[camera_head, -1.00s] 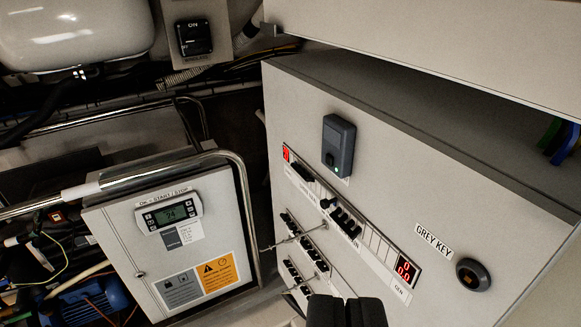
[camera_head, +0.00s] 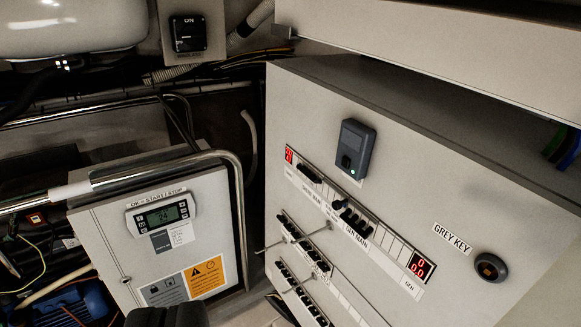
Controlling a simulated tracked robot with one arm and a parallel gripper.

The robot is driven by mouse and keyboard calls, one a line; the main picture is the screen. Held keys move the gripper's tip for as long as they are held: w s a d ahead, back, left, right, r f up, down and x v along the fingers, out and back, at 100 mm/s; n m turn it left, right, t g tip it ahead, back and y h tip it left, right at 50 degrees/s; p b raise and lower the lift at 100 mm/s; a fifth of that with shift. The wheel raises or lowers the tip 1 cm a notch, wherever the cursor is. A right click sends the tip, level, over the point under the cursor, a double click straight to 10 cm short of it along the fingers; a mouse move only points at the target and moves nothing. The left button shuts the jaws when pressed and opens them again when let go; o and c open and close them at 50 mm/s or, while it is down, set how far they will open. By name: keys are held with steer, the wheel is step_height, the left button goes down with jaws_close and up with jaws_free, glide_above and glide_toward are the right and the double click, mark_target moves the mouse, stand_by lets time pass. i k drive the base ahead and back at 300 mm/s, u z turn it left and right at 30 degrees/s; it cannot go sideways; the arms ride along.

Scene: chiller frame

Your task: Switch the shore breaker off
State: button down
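The grey breaker panel (camera_head: 410,190) fills the right half. Its upper strip holds a left breaker group (camera_head: 309,173) beside a red display (camera_head: 289,155); the label below it is small and seems to read shore main. A second group of black breakers (camera_head: 352,216) sits further right, over a label that reads gen main. The lever positions are too small to tell. My gripper (camera_head: 166,316) shows only as dark fingertips at the bottom edge, left of the panel and in front of the controller box. The fingers appear together with nothing between them, and are well apart from the breakers.
A controller box (camera_head: 205,235) with a display stands left, behind a metal rail (camera_head: 225,158). Lower breaker rows (camera_head: 300,245) have thin rods sticking out.

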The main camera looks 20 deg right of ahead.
mark_target(307, 173)
steer(key=u, duration=0.05)
steer(key=i, duration=1)
steer(key=z, duration=0.05)
